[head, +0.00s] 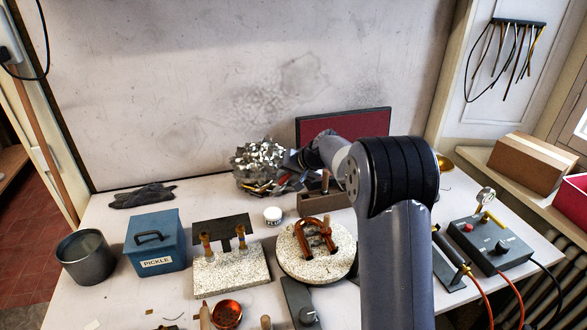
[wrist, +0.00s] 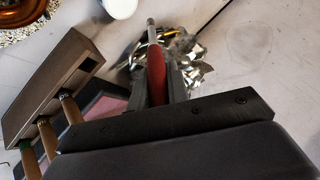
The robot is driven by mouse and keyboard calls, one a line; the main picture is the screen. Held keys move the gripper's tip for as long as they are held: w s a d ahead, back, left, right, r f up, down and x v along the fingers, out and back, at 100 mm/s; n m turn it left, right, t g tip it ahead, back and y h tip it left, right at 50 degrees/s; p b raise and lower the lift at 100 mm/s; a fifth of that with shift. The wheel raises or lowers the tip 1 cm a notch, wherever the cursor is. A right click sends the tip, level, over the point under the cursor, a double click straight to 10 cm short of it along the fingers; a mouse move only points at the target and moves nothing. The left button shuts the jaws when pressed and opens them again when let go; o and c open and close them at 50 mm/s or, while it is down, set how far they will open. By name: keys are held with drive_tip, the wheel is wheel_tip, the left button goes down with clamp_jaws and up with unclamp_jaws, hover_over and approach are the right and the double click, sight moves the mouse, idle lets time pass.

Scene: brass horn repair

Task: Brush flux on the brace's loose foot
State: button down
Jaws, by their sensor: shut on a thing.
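My gripper (wrist: 163,80) is shut on a thin brush (wrist: 156,62) with a red handle and a silvery end. In the head view my gripper (head: 294,160) is beside the heap of metal scraps, partly hidden by my arm. The bent copper-coloured horn tube (head: 316,236), with a crosspiece between its legs, lies on a round speckled board (head: 290,262). Its edge also shows in the wrist view (wrist: 22,12). I cannot tell which brace foot is loose. A small white jar (head: 272,215), probably flux, stands behind the round board and shows in the wrist view (wrist: 118,5).
A tool block (head: 315,209) with wooden-handled tools stands between jar and arm. The shiny scrap heap (head: 257,165) and a red panel (head: 345,130) are behind. A rectangular speckled block (head: 232,272), blue PICKLE box (head: 157,245) and grey pot (head: 85,262) are left; a gauge box (head: 487,243) is right.

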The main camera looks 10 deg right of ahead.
drive_tip(key=shift+s, duration=0.1)
drive_tip(key=shift+d+f, duration=0.1)
drive_tip(key=shift+f+b, duration=1.4)
drive_tip(key=shift+f, duration=1.45)
drive_tip(key=shift+f+b, duration=0.65)
drive_tip(key=shift+b, duration=0.05)
drive_tip(key=shift+r, duration=0.1)
drive_tip(key=shift+r+p, duration=1.85)
drive_tip(key=shift+r, duration=1.65)
